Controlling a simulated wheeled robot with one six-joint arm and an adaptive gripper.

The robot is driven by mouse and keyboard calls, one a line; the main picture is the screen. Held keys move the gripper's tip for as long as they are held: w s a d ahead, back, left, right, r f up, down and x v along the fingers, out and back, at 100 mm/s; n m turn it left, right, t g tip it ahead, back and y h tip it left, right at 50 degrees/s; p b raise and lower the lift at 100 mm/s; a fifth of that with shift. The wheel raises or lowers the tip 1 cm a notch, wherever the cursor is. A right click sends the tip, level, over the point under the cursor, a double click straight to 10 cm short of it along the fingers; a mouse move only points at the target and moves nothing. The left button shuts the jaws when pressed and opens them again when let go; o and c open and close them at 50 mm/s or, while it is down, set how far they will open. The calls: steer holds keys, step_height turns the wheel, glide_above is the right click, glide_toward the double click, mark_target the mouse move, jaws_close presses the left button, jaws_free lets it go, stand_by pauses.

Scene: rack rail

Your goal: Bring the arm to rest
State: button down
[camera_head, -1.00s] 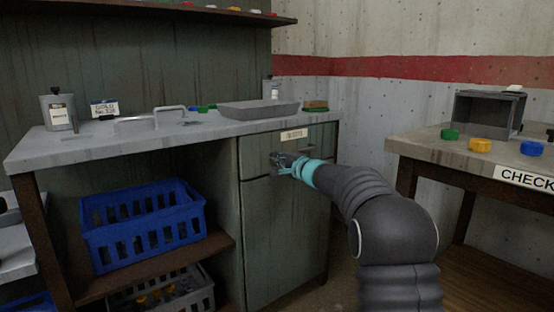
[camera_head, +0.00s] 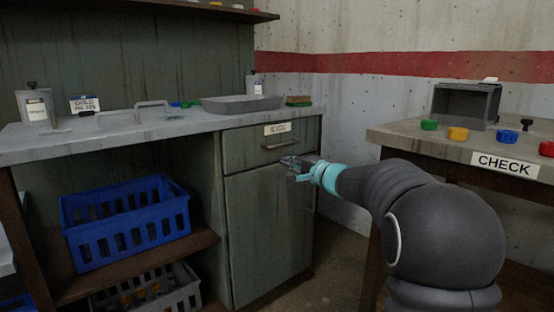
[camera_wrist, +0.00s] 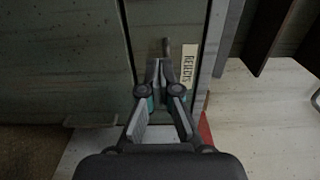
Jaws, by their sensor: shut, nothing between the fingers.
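My gripper (camera_head: 288,162) is shut and empty in front of the workbench cabinet. In the head view it stands just below the level of the drawer handle (camera_head: 280,144) and looks apart from it. In the wrist view my gripper (camera_wrist: 161,62) points at the drawer front, with the handle (camera_wrist: 166,47) just beyond the fingertips. The drawer (camera_head: 240,149) looks closed and carries a small label (camera_head: 277,129), which reads like "REJECTS" in the wrist view (camera_wrist: 187,66). My dark arm reaches in from the lower right.
The workbench top (camera_head: 150,131) holds a grey tray (camera_head: 241,104) and a sponge (camera_head: 299,100). A blue crate (camera_head: 125,222) sits on the shelf below. A CHECK table (camera_head: 400,132) at right bears coloured pieces and a grey box (camera_head: 466,105). Open floor shows between bench and table.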

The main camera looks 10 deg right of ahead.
steer(key=s+a+f+n+g, duration=0.1)
steer(key=s+a+f+g, duration=0.1)
steer(key=s+f+g, duration=0.6)
steer(key=s+a+f+n+g+h+p, duration=0.1)
steer(key=s+f+n+h, duration=0.15)
steer(key=s, duration=0.45)
steer(key=s+f+n+g+h+p, duration=0.1)
steer(key=s+f+n, duration=0.1)
steer(key=s+f, duration=0.3)
steer(key=s+d+r+n+g+h+p, duration=0.1)
steer(key=s+d+n+h+p, duration=0.15)
steer(key=s, duration=0.85)
steer(key=s+d+r+n+g+h+p, duration=0.1)
steer(key=s+d+h+p, duration=0.15)
steer(key=s, duration=0.75)
steer(key=s+r+n+t+h+p, duration=0.1)
steer(key=s+r+n+t+p, duration=0.1)
steer(key=s+r, duration=0.4)
steer(key=shift+s+d+r+t+p, duration=0.35)
steer(key=shift+d+r+p, duration=0.15)
steer(key=shift+p, duration=0.35)
